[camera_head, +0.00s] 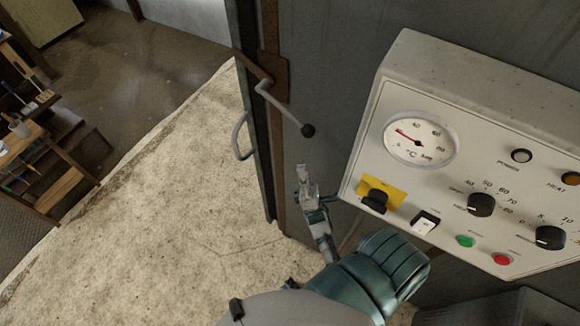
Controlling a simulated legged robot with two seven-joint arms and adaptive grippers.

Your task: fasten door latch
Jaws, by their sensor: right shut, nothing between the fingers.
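The door latch lever (284,107) is a bent grey metal rod with a black ball knob (308,130) at its lower right end. It pivots at a rusty brown bracket (272,70) on the edge of the grey metal door (330,60). My right gripper (302,172) comes up from below and is shut and empty. In the picture it is a little below the knob, with a gap between them. My left gripper is not in view.
A white control panel (375,130) with gauge, knobs and buttons stands close to the right of my right gripper. A curved handle (240,137) is left of the door edge. Concrete floor (170,190) lies open at left. Wooden shelving (60,165) is at far left.

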